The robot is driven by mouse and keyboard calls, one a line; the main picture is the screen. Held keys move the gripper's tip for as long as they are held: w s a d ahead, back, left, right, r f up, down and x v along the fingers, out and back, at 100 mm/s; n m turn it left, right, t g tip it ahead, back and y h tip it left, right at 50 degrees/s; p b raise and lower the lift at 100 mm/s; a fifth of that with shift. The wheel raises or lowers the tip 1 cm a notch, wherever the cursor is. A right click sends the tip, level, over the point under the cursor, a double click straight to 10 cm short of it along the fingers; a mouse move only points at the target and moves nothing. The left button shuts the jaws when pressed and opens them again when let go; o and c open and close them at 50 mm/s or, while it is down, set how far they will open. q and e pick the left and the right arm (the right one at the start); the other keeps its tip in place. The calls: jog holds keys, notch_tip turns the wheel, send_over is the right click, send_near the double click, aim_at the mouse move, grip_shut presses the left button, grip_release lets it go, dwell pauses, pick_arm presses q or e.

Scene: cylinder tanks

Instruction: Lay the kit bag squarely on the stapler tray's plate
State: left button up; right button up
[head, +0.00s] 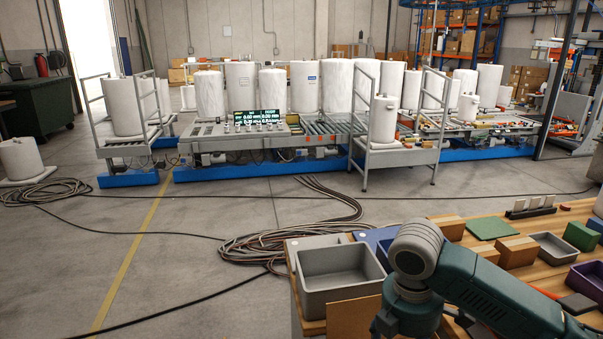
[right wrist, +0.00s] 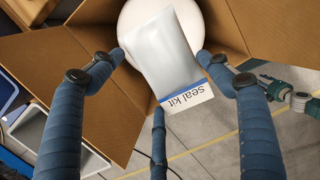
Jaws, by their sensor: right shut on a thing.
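The kit bag (right wrist: 170,55) is a pale, glossy pouch with a white and blue label reading "seal kit". It shows in the right wrist view, tilted, between the blue fingers of my right gripper (right wrist: 162,57), which is shut on it. Behind the bag is a white round thing (right wrist: 132,22), partly covered by it, between open cardboard flaps. My right forearm is at the lower right of the head view, but its gripper is hidden there. A jointed teal part (right wrist: 285,92) at the right wrist view's edge looks like my left gripper; its fingers are unclear. I cannot make out the stapler tray's plate.
Brown cardboard flaps (right wrist: 230,25) flank the bag. A grey bin (head: 340,290) stands at the bench's left corner. A smaller grey tray (head: 553,236), wooden blocks and a green block (head: 581,236) crowd the bench. Cables (head: 285,245) lie on the floor beyond.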

jog(key=shift+s+a+r+m, duration=0.2)
jog(key=shift+s+r+m, duration=0.05)
jog(key=shift+m, duration=0.45)
jog(key=s+a+r+m, duration=0.1)
jog(key=s+m, duration=0.4)
jog(key=m, duration=0.3)
jog(key=s+a+r+m+g+y, duration=0.1)
jog(key=s+a+r+m, duration=0.1)
jog(key=s+m, duration=0.3)
jog(key=shift+r+m, duration=0.3)
jog(key=shift+m, duration=1.6)
